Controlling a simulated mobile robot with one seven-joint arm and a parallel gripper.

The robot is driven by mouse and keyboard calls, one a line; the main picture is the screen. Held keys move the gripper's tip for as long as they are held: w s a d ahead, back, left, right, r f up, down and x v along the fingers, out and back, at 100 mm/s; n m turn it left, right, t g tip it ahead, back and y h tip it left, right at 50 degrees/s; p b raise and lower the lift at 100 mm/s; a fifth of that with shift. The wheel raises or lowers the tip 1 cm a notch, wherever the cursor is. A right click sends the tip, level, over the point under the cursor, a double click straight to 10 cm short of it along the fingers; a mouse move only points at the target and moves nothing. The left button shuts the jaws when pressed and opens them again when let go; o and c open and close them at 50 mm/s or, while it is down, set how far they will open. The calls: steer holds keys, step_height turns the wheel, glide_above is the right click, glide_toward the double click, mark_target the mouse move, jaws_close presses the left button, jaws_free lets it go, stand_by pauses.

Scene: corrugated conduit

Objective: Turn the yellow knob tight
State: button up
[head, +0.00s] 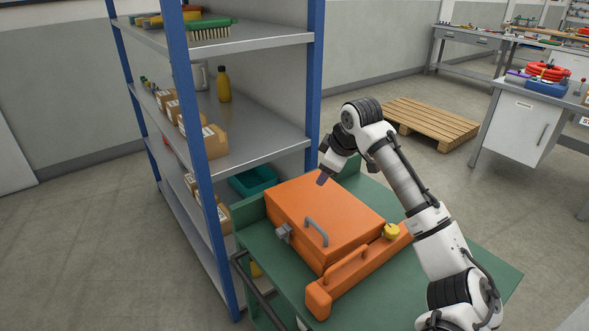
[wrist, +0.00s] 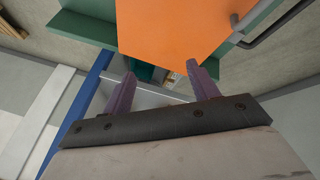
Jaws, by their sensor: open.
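The yellow knob (head: 391,231) is at the right end of an orange case on the green cart top. The orange case (head: 325,215) has a grey handle on its front and a long orange part with its own handle along its near side. The orange case (wrist: 180,30) fills the top of that view; the knob does not show there.
The green cart (head: 455,265) has bare top at the right. A blue-post shelf (head: 255,135) with boxes and a yellow bottle stands close at the left. A wooden pallet (head: 432,122) lies on the floor behind. A workbench (head: 520,140) stands at the far right.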

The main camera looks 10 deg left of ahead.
steer(key=a+n+b, duration=0.1)
steer(key=a+n, duration=0.1)
steer(key=a, duration=0.7)
steer(key=shift+w+f+t, duration=0.2)
steer(key=shift+f+t, duration=0.05)
steer(key=shift+t, duration=0.05)
